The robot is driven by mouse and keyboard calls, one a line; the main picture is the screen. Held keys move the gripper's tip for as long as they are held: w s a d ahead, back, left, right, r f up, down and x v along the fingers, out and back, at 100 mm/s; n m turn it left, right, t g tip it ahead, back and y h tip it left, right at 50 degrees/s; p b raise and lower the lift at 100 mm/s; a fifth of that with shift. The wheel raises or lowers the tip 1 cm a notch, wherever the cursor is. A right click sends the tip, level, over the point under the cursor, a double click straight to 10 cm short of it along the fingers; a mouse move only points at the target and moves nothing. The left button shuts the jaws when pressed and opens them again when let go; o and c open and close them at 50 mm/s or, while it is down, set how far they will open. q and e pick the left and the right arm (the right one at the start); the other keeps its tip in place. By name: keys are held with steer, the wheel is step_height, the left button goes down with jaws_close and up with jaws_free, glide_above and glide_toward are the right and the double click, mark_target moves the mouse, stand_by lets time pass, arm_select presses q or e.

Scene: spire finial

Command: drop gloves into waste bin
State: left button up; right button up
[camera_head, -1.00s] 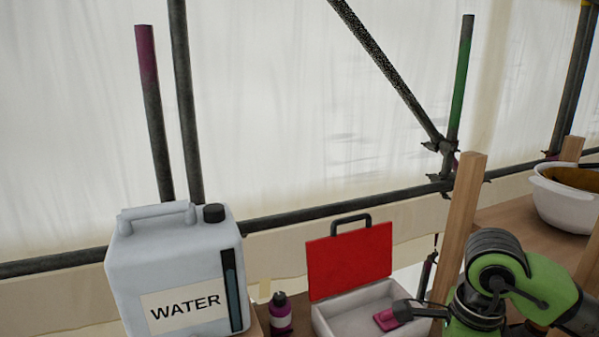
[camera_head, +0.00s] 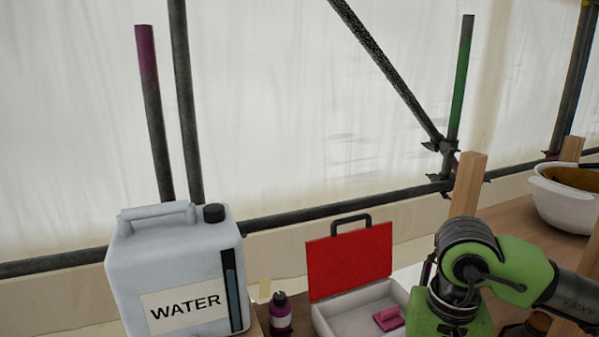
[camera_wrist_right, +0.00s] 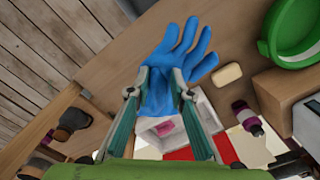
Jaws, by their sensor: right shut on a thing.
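A blue glove (camera_wrist_right: 182,52) is pinched between the fingertips of my right gripper (camera_wrist_right: 160,84). Its fingers spread out beyond the jaws and its cuff hangs between them, above a wooden surface. Only one glove shape can be made out. In the head view my right arm shows at lower right, but its gripper is out of frame. My left gripper is in neither view. I cannot identify a waste bin for certain.
An open white case with a red lid (camera_head: 350,262) holds a pink item (camera_head: 388,318). A purple bottle (camera_head: 280,314) and a water canister (camera_head: 175,270) stand to its left. A white tub (camera_head: 565,203) is at right. A green basin (camera_wrist_right: 290,35) and a beige block (camera_wrist_right: 227,74) lie near the glove.

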steer(key=n, duration=0.3)
steer(key=shift+a+r, duration=0.1)
steer(key=shift+a, duration=0.1)
